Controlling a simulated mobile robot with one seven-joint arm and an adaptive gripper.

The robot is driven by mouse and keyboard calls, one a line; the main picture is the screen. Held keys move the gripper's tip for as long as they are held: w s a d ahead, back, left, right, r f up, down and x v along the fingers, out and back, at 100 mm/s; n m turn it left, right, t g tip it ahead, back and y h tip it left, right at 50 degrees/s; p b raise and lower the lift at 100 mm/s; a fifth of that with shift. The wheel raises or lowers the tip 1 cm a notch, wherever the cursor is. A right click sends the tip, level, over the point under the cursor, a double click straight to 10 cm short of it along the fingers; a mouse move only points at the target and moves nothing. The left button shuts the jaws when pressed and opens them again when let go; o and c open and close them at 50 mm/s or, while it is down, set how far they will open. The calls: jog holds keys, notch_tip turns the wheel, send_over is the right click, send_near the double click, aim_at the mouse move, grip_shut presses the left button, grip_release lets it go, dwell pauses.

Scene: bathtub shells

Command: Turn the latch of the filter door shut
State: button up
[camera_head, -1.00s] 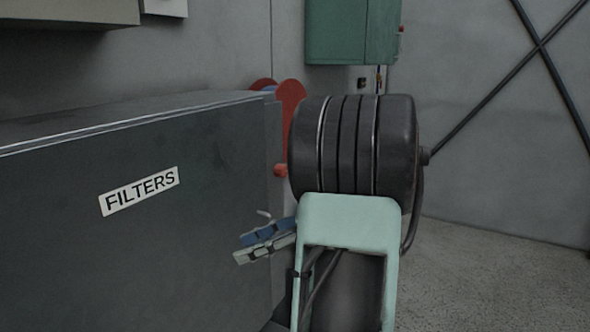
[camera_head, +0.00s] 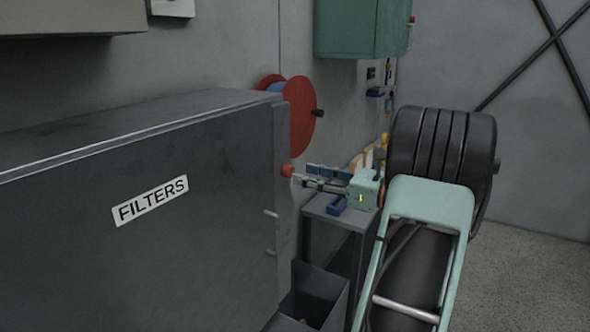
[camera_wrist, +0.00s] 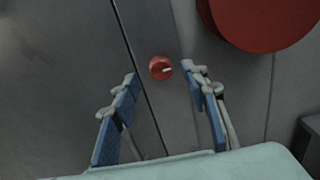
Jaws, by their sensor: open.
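The filter cabinet (camera_head: 90,250) is dark grey with a white FILTERS label (camera_head: 150,200). Its front panel appears closed, with a thin dark seam beside the latch in the wrist view. The latch is a small red knob (camera_head: 287,170) at the cabinet's right edge. In the wrist view the latch (camera_wrist: 160,68) carries a pale mark pointing right. My gripper (camera_head: 303,177) is open and empty, just right of the latch in the head view. In the wrist view its blue-padded fingers stand either side of the latch; contact is not visible.
A red reel (camera_head: 300,115) hangs on the wall just above the latch and fills the upper right of the wrist view. A small grey table (camera_head: 325,212) stands under my gripper, with a dark bin (camera_head: 315,295) below. Open floor (camera_head: 530,270) lies right.

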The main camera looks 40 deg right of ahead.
aim_at(292, 171)
jog(key=shift+x, duration=2.3)
jog(key=shift+c, duration=0.2)
grip_shut()
